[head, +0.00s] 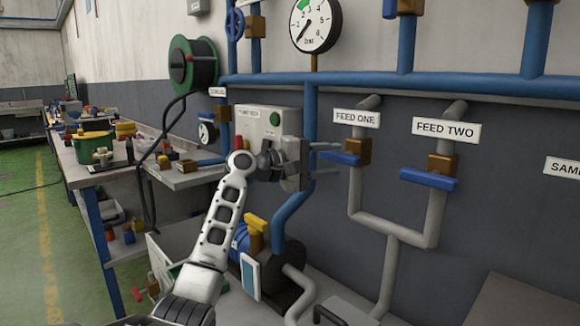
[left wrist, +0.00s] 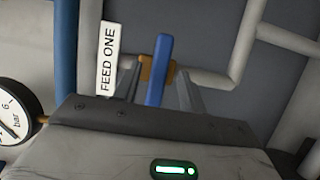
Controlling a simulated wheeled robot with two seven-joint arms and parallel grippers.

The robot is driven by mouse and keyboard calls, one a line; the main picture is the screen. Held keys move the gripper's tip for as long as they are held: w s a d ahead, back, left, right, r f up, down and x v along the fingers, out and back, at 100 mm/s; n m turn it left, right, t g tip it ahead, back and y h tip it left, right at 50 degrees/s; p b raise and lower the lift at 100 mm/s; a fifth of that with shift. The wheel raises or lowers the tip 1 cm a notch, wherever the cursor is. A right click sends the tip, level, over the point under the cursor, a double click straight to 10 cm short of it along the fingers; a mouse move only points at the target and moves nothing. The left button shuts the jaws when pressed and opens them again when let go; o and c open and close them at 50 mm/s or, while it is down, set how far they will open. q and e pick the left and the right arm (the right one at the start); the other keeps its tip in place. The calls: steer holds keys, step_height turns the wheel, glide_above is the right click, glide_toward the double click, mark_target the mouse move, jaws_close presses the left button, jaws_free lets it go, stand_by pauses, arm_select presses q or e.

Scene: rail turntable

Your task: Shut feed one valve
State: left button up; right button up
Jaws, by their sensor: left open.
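The feed one valve has a brass body (head: 358,151) on a grey vertical pipe, under a white FEED ONE label (head: 357,119). Its blue handle (head: 341,159) lies across the pipe. My left gripper (head: 326,159) is open just left of the valve, fingers pointing at it. In the left wrist view the blue handle (left wrist: 158,70) shows between the two spread fingers, with the brass body (left wrist: 146,72) behind it. I cannot tell whether a finger touches the handle. My right gripper is not in view.
The feed two valve (head: 441,164), with a blue handle (head: 428,180) across its pipe, stands to the right under a FEED TWO label (head: 445,129). A blue pipe (head: 311,110) runs down beside my gripper. A pump (head: 281,268) sits below. A pressure gauge (head: 315,25) hangs above.

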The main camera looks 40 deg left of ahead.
arm_select(q)
steer(key=b+v, duration=0.1)
steer(key=v, duration=1.1)
steer(key=shift+s+b, duration=0.15)
steer(key=shift+b, duration=0.2)
